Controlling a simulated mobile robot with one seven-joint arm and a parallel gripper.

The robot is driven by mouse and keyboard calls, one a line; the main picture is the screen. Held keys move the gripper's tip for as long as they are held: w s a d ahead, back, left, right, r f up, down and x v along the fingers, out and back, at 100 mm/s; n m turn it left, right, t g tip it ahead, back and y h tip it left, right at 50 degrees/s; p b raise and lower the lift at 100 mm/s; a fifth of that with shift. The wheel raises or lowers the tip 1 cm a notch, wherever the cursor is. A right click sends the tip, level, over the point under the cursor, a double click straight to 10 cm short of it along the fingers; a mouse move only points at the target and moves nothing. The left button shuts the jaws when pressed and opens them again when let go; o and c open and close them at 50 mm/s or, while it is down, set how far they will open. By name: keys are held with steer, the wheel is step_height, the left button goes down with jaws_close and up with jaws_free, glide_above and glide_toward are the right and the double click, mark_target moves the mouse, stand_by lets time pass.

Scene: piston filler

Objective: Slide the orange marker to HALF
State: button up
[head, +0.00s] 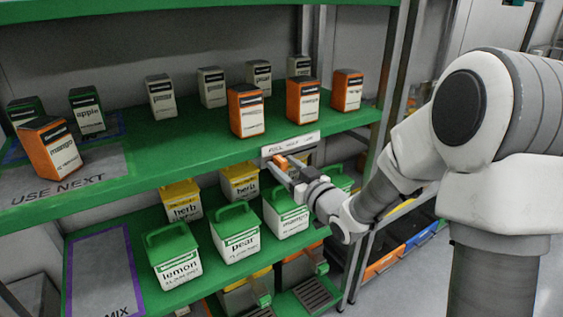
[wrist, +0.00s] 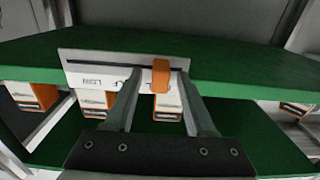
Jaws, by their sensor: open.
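The orange marker (wrist: 161,75) sits on a slotted pale plate (wrist: 75,68) on the shelf's front edge. The wrist view is upside down, with LOW readable at the plate's left; the middle lettering is partly hidden by a finger. The marker is near the end opposite LOW. In the head view the marker (head: 281,161) is left of centre, below a label strip (head: 291,144) whose small words are hard to read. My gripper (wrist: 160,76) is open, its fingertips on either side of the marker with visible gaps. It also shows in the head view (head: 283,172).
The green shelf (head: 200,142) carries orange and grey cartons, one orange carton (head: 346,90) near its right end. A metal shelf post (head: 392,70) rises at the right.

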steer(key=shift+w+a, duration=0.4)
steer(key=shift+w, duration=0.15)
jaws_close()
stand_by(1.1)
